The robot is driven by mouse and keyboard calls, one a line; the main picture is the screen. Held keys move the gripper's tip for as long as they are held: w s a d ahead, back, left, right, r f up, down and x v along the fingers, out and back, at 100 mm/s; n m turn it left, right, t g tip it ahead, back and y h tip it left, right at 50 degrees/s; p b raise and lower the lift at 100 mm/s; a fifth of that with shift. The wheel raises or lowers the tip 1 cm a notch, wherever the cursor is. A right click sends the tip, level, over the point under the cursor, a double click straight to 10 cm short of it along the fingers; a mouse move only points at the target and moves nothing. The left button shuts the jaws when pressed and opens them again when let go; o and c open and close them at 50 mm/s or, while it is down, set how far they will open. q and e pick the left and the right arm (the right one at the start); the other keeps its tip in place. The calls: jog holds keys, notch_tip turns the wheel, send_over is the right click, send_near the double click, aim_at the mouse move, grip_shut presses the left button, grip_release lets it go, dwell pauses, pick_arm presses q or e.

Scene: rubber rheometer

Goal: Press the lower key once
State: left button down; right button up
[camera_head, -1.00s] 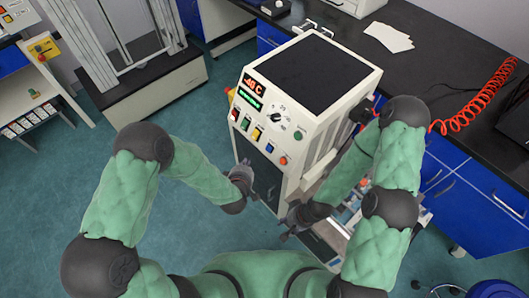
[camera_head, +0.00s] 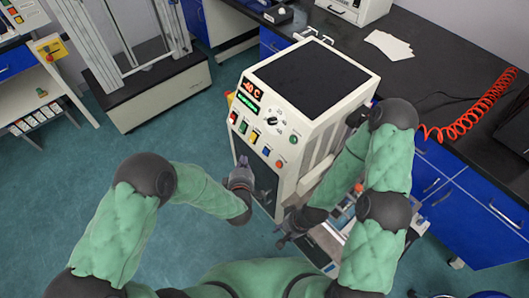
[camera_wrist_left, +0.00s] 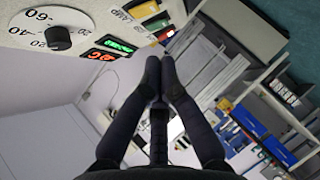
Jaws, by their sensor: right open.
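The rheometer cabinet (camera_head: 318,78) has a sloped front panel with a red display (camera_head: 251,89), a green display (camera_head: 248,102), a dial (camera_head: 272,120) and a row of coloured keys. The keys include a red (camera_head: 233,117), a yellow (camera_head: 255,136) and an orange-red one (camera_head: 279,164). Which is the lower key is unclear. My left gripper (camera_head: 242,161) is before the cabinet front, below the key row, apparently not touching. In the left wrist view its fingers (camera_wrist_left: 160,68) meet at the tips, empty, with the dial (camera_wrist_left: 58,37) at upper left. My right gripper (camera_head: 282,238) is open, low by the cabinet's lower right.
A black-topped bench (camera_head: 440,60) with blue drawers stands right of the cabinet. A red coiled hose (camera_head: 470,112) and white papers (camera_head: 390,44) lie on it. Another machine with a dark base (camera_head: 155,82) is behind left.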

aim_at(265, 152)
pick_arm(q)
jog(key=w+d+f+b, duration=0.3)
jog(key=w+d+b, duration=0.1)
jog(key=d, duration=0.1)
jog(key=shift+d+f, duration=0.35)
jog(key=shift+d, duration=0.05)
jog(key=shift+w+d+f, duration=0.1)
jog(key=shift+w, duration=0.05)
dwell(1.3)
jog(key=shift+w+d+f+b, duration=0.1)
jog(key=shift+w+d+b, duration=0.1)
jog(key=shift+b, duration=0.2)
